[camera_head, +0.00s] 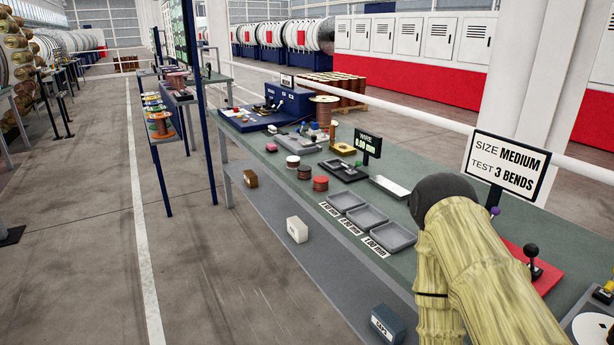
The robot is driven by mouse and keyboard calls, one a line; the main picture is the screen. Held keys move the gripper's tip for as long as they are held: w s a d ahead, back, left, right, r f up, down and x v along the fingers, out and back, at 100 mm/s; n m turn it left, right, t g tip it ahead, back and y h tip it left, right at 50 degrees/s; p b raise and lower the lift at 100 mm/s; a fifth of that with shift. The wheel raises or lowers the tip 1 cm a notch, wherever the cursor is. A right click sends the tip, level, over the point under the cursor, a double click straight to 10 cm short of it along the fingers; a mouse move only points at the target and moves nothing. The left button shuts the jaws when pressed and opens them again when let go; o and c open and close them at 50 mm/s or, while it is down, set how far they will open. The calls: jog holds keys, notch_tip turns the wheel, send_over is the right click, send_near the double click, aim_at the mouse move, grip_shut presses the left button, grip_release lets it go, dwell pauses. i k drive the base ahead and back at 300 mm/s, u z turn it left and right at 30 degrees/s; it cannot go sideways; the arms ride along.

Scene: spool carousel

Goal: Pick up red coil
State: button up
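Three small round coils stand in a row on the green table top. The nearest coil (320,184) looks dark red, the middle coil (304,173) brownish red, and the farthest coil (293,162) pale on top with some red. An orange-red spool (160,127) also sits on the carousel rack at left. My arm (475,265), yellowish with a dark rounded joint, fills the lower right, well right of the coils. My gripper is out of view.
Three grey labelled trays (365,216) lie right of the coils. A "WARE 0.90 mm" sign (367,145) and a "SIZE MEDIUM TEST 3 BENDS" sign (506,167) stand on the table. A lower shelf (255,215) holds small boxes. The floor (90,230) at left is clear.

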aim_at(320, 183)
jog(key=k, duration=1.25)
jog(key=u, duration=0.95)
jog(key=i, duration=1.35)
jog(key=u, duration=0.45)
jog(key=i, duration=1.45)
jog(key=z, duration=1.4)
jog(key=i, duration=0.75)
jog(key=z, duration=0.8)
